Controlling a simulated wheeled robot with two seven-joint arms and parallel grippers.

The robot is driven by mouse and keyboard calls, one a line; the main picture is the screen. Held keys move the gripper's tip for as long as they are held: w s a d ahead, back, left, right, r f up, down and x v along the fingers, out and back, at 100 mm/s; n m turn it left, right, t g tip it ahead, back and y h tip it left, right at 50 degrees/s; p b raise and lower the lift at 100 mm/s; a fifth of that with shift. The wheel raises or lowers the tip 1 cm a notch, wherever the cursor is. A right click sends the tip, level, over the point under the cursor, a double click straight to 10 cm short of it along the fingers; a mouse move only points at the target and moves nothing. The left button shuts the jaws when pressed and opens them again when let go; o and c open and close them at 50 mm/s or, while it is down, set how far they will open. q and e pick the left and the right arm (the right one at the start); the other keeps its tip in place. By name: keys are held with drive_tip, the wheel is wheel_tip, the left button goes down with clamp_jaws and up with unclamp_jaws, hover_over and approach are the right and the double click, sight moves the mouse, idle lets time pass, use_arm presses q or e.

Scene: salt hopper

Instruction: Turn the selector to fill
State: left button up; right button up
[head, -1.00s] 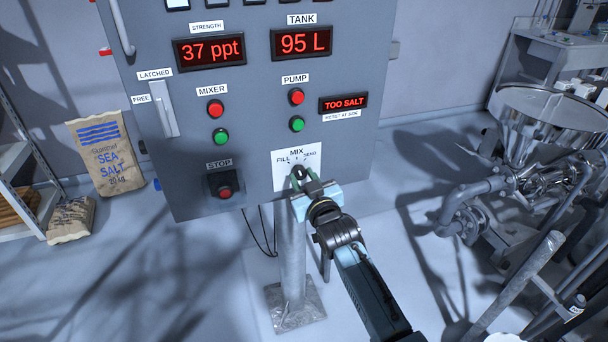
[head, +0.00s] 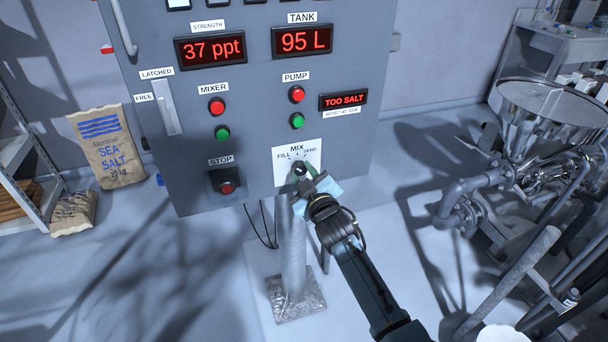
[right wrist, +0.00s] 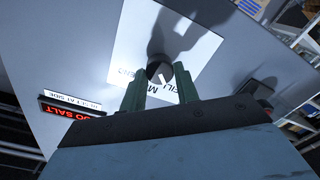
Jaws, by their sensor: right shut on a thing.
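The selector is a small dark round knob (head: 299,169) on a white plate marked FILL, MIX and SEND, low on the grey control panel. My right gripper (head: 306,182) comes from below right, its green fingers shut on the knob and tilted. In the right wrist view the knob (right wrist: 160,72) sits between the tips of the two green fingers (right wrist: 160,88), against the white plate (right wrist: 195,45). The fingers and shadow partly hide the knob, so I cannot tell which mark it points to. My left gripper is not in view.
The panel (head: 250,140) also carries a stop button (head: 227,187), red and green mixer and pump buttons, and displays reading 37 ppt, 95 L and TOO SALT. A steel hopper (head: 550,110) with pipes stands at right. A salt sack (head: 110,147) leans at left.

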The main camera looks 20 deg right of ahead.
drive_tip(key=o, duration=1)
drive_tip(key=s, duration=0.4)
drive_tip(key=s+p, duration=0.1)
drive_tip(key=s, duration=0.8)
drive_tip(key=shift+s+d+r, duration=0.1)
drive_tip(key=shift+s+d, duration=0.1)
drive_tip(key=shift+d, duration=0.15)
